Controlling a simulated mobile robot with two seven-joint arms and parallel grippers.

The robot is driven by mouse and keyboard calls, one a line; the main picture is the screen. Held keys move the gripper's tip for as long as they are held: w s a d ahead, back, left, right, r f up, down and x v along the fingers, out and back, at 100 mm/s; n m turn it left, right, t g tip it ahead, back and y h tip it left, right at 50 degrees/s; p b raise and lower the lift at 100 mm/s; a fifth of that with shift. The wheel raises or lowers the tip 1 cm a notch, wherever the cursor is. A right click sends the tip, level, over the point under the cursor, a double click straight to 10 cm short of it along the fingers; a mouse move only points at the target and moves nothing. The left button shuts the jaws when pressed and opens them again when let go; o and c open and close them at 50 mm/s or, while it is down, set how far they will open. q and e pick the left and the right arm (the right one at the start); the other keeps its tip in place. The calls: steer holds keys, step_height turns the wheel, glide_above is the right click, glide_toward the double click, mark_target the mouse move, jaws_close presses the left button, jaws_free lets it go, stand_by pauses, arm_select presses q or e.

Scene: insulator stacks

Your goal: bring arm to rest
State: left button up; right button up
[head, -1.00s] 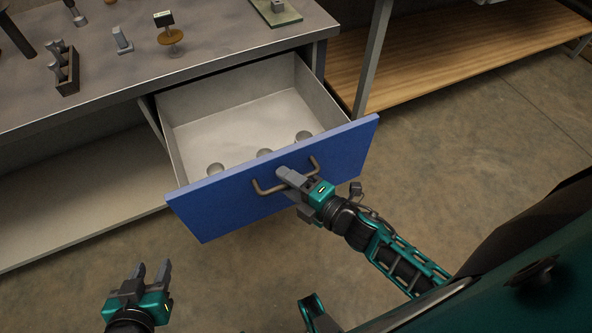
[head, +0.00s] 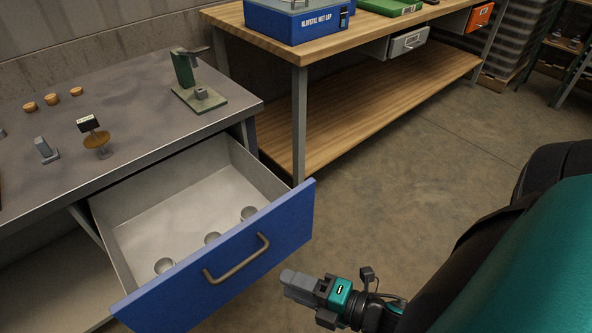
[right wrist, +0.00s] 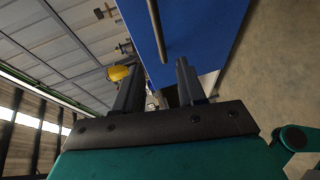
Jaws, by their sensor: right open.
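My right gripper (head: 290,283) is open and empty in the head view, in front of and to the right of the open drawer. It is apart from the drawer's curved handle (head: 236,260). The drawer's blue front (head: 285,222) faces me, and the drawer is pulled out from the grey workbench. In the right wrist view the two fingers (right wrist: 160,85) stand apart, with the blue front (right wrist: 205,30) and the handle bar (right wrist: 158,30) beyond them. My left gripper is out of view.
The grey bench top (head: 60,115) holds a green stand (head: 184,70), a brown round piece (head: 97,140) and several small discs. A wooden bench (head: 340,115) with a blue case (head: 290,22) stands behind.

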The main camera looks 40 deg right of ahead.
stand_by(0.4)
steer(key=w+m+g+h, duration=0.1)
steer(key=m, duration=0.5)
steer(key=w+a+m+g+h+p, duration=0.1)
steer(key=m+h, duration=0.1)
steer(key=m, duration=0.5)
steer(key=w+a+m+g+h+p, duration=0.1)
steer(key=m, duration=0.5)
steer(key=shift+w+f+g+h, duration=0.1)
steer(key=shift+w+g+h, duration=0.2)
steer(key=shift+g, duration=0.1)
stand_by(0.6)
steer(key=shift+d, duration=0.1)
